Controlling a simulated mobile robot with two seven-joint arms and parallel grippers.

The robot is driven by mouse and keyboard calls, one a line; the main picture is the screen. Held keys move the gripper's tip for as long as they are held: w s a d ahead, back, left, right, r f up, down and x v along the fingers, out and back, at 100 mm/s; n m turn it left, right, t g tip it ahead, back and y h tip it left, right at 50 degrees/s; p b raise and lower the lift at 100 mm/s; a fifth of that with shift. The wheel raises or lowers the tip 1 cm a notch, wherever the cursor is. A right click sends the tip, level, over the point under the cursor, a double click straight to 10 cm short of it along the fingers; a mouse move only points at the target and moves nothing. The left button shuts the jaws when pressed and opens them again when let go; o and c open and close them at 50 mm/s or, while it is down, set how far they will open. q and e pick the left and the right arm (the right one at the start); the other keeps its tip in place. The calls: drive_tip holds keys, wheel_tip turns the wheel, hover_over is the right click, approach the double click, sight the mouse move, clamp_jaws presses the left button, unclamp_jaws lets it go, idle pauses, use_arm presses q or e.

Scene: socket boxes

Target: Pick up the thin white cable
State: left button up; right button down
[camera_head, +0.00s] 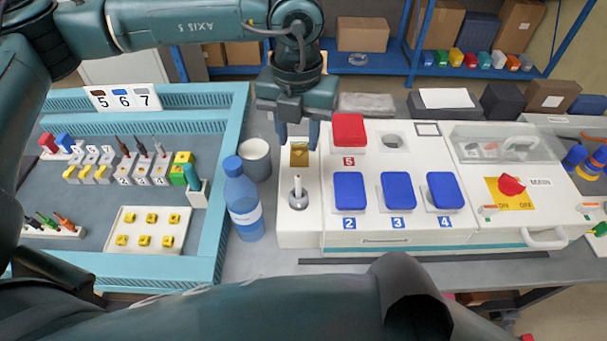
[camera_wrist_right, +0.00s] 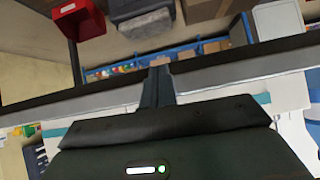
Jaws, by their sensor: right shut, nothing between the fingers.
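I cannot make out a thin white cable for certain in either view. My left gripper (camera_head: 298,138) points down with its fingers apart over the left end of the white console (camera_head: 300,232). A small brass block (camera_head: 299,155) shows just below and between the fingertips; I cannot tell whether they touch it. My right gripper (camera_wrist_right: 157,88) shows in the right wrist view, with its fingers together and nothing visible between them. It points away toward the shelves and is not clearly visible in the head view.
A blue bottle (camera_head: 243,205) and a white cup (camera_head: 256,158) stand left of the console. A teal-rimmed tray (camera_head: 225,170) with connectors lies further left. The console carries a red button (camera_head: 348,131), blue buttons (camera_head: 398,190) and a red switch (camera_head: 511,185). Blue shelves (camera_head: 385,65) stand behind.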

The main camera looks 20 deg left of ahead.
sight(298, 176)
use_arm(q)
drive_tip(key=f, duration=0.2)
drive_tip(key=f+b, duration=0.1)
drive_tip(key=f, duration=0.1)
drive_tip(key=f+b, duration=0.1)
drive_tip(key=f, duration=0.1)
drive_tip(key=shift+s+f, duration=0.2)
drive_tip(key=shift+s, duration=0.15)
drive_tip(key=shift+s+f+b, duration=0.1)
drive_tip(key=shift+f+b, duration=0.25)
drive_tip(key=shift+f, duration=0.2)
wheel_tip(298, 176, down, 4)
drive_tip(key=shift+d+r+b, duration=0.1)
drive_tip(key=shift+b, duration=0.55)
drive_tip(key=shift+f, duration=0.4)
clamp_jaws()
use_arm(e)
drive_tip(key=shift+a+f+t, duration=0.4)
drive_tip(key=shift+a+f, duration=0.1)
drive_tip(key=shift+a, duration=0.05)
